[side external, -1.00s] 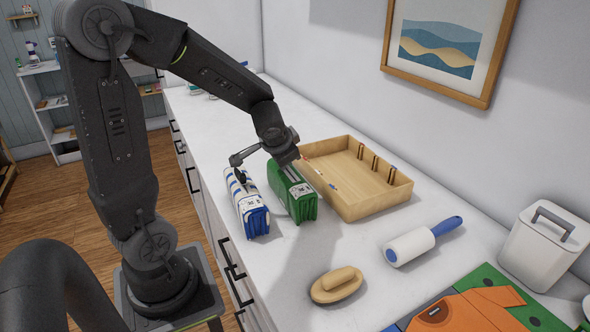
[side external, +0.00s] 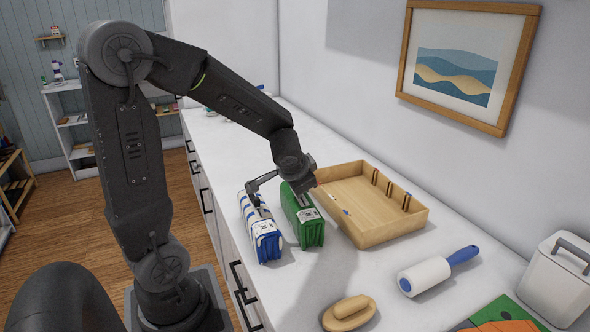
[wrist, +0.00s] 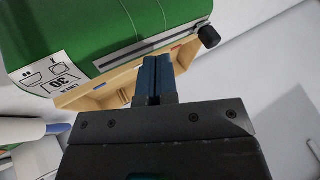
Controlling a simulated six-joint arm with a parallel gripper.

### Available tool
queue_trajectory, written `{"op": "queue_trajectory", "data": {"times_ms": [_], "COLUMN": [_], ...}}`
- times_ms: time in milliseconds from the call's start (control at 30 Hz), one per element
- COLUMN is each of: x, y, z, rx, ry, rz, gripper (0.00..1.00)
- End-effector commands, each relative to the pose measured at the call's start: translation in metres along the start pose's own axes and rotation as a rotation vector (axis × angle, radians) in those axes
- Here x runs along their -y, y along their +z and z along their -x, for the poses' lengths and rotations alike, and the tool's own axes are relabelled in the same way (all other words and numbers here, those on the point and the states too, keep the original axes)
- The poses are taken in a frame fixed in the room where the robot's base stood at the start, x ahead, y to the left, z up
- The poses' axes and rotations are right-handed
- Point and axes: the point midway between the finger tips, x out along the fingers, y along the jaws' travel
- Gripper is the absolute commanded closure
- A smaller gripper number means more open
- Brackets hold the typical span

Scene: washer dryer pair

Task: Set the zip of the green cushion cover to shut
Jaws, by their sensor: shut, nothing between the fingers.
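The green cushion cover (side external: 303,222) stands on the counter in the side view, a white care label on its near end. In the wrist view the cover (wrist: 75,28) fills the upper left, its label at the left. A grey zip strip (wrist: 135,49) runs along its edge, with a dark pull (wrist: 208,37) at the right end. My gripper (wrist: 157,62) is shut and empty, its blue-and-dark fingertips just below the strip in the picture, left of the pull. I cannot tell whether they touch the cover. In the side view my gripper (side external: 303,190) is over the cover's upper part, fingertips hard to see.
A blue-and-white striped cover (side external: 262,232) stands close at the left. A wooden tray (side external: 390,237) lies close at the right. A lint roller (side external: 425,275), an oval brush (side external: 350,312) and a white bin (side external: 556,280) are nearer the camera. A framed picture (side external: 503,122) hangs on the wall.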

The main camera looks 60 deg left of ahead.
Motion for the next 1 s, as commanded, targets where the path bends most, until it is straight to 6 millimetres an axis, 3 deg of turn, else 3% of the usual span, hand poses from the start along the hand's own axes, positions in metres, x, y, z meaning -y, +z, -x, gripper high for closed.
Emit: {"op": "queue_trajectory", "data": {"times_ms": [300,633,767,1000], "x": [0.003,-0.002,-0.028,-0.087], "y": [-0.001,0.001,0.014,0.055], "z": [0.066,0.102,0.129,0.189], "rx": [-0.007,-0.006,-0.021,-0.042], "ry": [-0.002,0.013,0.103,0.373], "rz": [0.004,0.007,0.029,0.053], "gripper": [1.0,1.0,1.0,1.0]}}
